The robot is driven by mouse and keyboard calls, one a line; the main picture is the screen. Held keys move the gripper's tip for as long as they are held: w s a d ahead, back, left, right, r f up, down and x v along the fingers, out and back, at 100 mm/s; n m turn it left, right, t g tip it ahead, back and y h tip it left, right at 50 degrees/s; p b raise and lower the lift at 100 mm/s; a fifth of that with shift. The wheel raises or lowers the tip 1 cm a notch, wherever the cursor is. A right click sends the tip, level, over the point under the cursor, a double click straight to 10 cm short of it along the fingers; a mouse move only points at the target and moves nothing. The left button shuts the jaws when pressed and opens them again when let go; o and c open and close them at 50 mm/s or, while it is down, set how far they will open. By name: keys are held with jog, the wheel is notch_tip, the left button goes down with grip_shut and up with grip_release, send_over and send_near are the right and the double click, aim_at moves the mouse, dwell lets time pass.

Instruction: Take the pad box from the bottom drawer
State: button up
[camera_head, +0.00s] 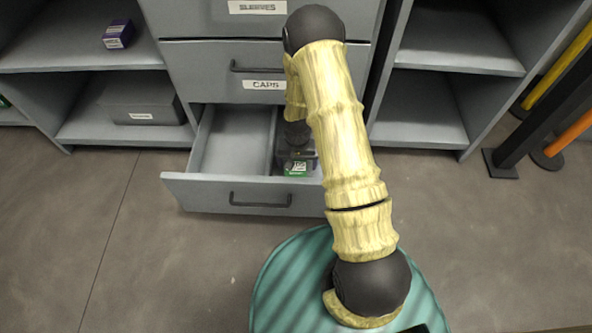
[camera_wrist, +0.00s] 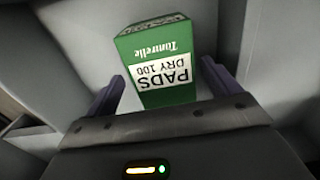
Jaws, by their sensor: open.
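The bottom drawer (camera_head: 225,150) is pulled out from the grey cabinet. The pad box (camera_head: 297,168), green and white, is inside the drawer in its right part, near the front, partly covered by my gripper (camera_head: 296,156). In the wrist view the pad box (camera_wrist: 165,62) shows its label "PADS DRY 100", upside down. My gripper (camera_wrist: 163,88) is open, with one dark finger on each side of the box's near end. A gap shows between the box and the fingers, so I see no grip on it.
The closed drawer labelled "CAPS" (camera_head: 222,72) is directly above the open one. Shelves flank the cabinet, with a grey bin (camera_head: 143,100) and a small purple box (camera_head: 118,34) at left. Black posts (camera_head: 540,125) stand at far right. The drawer's left part is empty.

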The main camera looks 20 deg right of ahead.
jog(key=f+b, duration=0.3)
jog(key=f, duration=0.1)
jog(key=shift+a, duration=0.2)
dwell(0.3)
jog(key=c, duration=1.1)
jog(key=shift+r, duration=0.15)
notch_tip(320, 180, up, 10)
jog(key=p, duration=0.7)
